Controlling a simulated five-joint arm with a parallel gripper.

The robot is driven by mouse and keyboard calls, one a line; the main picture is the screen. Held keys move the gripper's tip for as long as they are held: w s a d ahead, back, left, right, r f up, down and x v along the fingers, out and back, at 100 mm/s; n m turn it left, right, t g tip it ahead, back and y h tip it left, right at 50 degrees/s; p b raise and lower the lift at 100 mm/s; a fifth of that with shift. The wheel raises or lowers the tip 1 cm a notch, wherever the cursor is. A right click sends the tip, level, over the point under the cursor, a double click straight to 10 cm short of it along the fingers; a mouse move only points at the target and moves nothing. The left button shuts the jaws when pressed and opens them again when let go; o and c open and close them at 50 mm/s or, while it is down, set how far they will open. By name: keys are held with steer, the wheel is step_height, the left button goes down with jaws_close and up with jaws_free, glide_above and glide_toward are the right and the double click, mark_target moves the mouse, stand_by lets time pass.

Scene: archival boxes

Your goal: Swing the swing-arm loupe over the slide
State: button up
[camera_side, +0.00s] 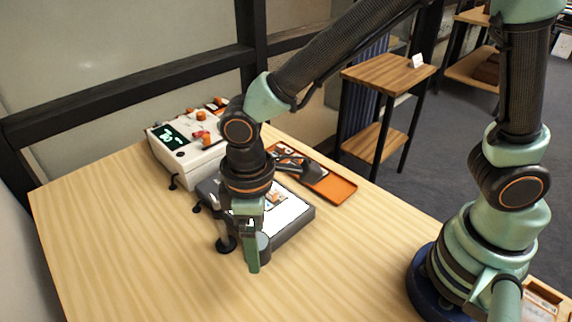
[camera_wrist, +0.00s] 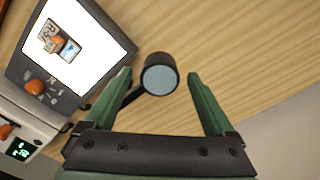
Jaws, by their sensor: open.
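The loupe (camera_wrist: 160,74) is a dark round ring with a pale blue lens on a thin dark arm. In the wrist view it lies between the two fingertips of my gripper (camera_wrist: 158,76), with a gap on each side. In the side view the loupe (camera_side: 263,246) is partly hidden behind a green finger of my gripper (camera_side: 252,262). My gripper is open. The slide (camera_wrist: 69,49) lies on the lit white panel of the light box (camera_wrist: 112,24), apart from the loupe. In the side view my arm partly hides the light box (camera_side: 297,225).
A white device with a green display (camera_side: 190,150) stands behind the light box. An orange tray (camera_side: 335,188) holding a dark tool (camera_side: 302,167) lies to the right. The front of the wooden table (camera_side: 150,255) is clear. A wooden shelf (camera_side: 388,73) stands beyond the table.

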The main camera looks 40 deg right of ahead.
steer(key=shift+f, duration=0.75)
jaws_close()
